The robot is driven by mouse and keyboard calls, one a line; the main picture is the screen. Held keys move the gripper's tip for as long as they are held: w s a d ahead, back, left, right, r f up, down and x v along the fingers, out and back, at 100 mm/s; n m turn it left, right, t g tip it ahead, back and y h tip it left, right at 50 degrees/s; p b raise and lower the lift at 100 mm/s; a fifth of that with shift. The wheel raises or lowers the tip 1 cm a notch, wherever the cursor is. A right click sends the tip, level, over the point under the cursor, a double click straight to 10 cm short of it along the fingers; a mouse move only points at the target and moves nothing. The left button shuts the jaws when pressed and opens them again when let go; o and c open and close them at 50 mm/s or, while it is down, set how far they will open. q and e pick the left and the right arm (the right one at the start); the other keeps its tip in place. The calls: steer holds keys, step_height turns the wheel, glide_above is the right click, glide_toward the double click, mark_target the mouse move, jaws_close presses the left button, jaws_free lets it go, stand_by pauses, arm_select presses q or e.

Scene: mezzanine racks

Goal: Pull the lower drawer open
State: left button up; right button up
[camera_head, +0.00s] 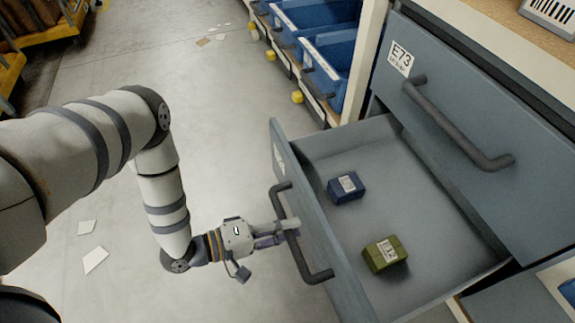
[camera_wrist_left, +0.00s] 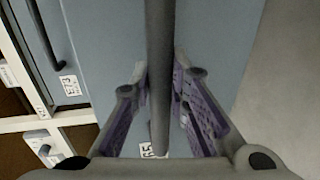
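The lower drawer (camera_head: 333,262) stands pulled out from the grey-blue cabinet, its inside showing. A dark bar handle (camera_head: 307,262) runs along its front. My left gripper (camera_head: 284,231) is at the middle of this handle. In the left wrist view the handle (camera_wrist_left: 160,45) passes between the two fingers, whose tips close against it from both sides. A dark blue box (camera_head: 345,188) and an olive green box (camera_head: 385,255), both with white labels, lie apart on the drawer floor. The right gripper is not in view.
The upper drawer (camera_head: 480,110), labelled E73, is shut, and its handle (camera_head: 455,125) juts out above the lower one. Blue bins (camera_head: 330,75) line a rack behind. The concrete floor left of the drawer is mostly clear, with scattered paper (camera_head: 95,260).

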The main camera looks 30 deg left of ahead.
arm_select(q)
steer(key=o, duration=0.4)
steer(key=v, duration=1.2)
